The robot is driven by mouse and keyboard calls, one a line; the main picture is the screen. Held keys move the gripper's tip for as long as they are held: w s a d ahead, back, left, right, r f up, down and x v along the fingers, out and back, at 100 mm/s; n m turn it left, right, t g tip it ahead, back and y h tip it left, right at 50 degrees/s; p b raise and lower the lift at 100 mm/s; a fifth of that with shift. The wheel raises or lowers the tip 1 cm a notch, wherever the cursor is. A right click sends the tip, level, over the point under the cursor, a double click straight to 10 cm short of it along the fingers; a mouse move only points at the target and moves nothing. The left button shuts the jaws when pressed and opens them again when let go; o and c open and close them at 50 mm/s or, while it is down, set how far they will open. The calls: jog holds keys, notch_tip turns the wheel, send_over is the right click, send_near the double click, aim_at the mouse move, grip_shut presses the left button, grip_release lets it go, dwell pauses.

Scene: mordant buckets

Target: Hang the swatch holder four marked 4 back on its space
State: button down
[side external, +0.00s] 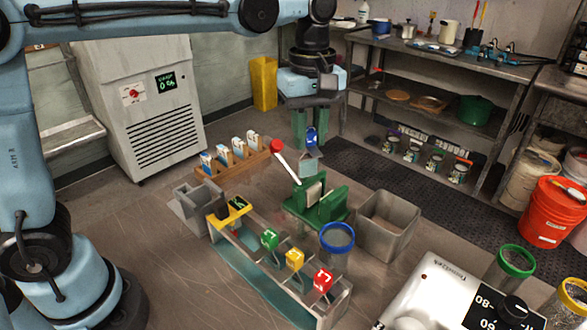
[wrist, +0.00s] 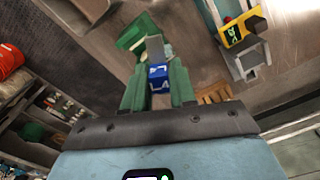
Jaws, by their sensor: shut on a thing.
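My gripper (side external: 310,138) points down with its green fingers shut on the blue tag (side external: 311,136) of a swatch holder. A grey piece (side external: 310,164) hangs below the tag, clear of the floor. In the wrist view, the blue tag (wrist: 158,78) sits between the two fingertips with white marks on it; I cannot read them surely as a 4. A long grey trough (side external: 262,275) at the front carries green (side external: 269,240), yellow (side external: 295,260) and red (side external: 322,280) tags. A yellow piece with a dark marking (side external: 230,212) sits at its far left end.
A green slotted stand (side external: 335,204) holds a pale plate, below and right of my gripper. A wooden rack (side external: 243,163) with several cards stands left. A red-topped white stick (side external: 288,165) is close by. A grey bin (side external: 402,240) and a blue-rimmed jar (side external: 338,243) stand right.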

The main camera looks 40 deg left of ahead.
jog(key=s+a+m, duration=0.1)
jog(key=s+m, duration=1.1)
jog(key=s, duration=0.1)
jog(key=shift+s+a+f+m, duration=0.2)
jog(key=shift+a+f+m, duration=0.15)
jog(key=shift+m, duration=0.05)
jog(key=shift+f, duration=0.1)
notch_tip(320, 180, down, 11)
jog(key=shift+r, duration=0.2)
dwell(0.7)
jog(key=c, duration=0.8)
grip_release()
jog(key=shift+r, duration=0.15)
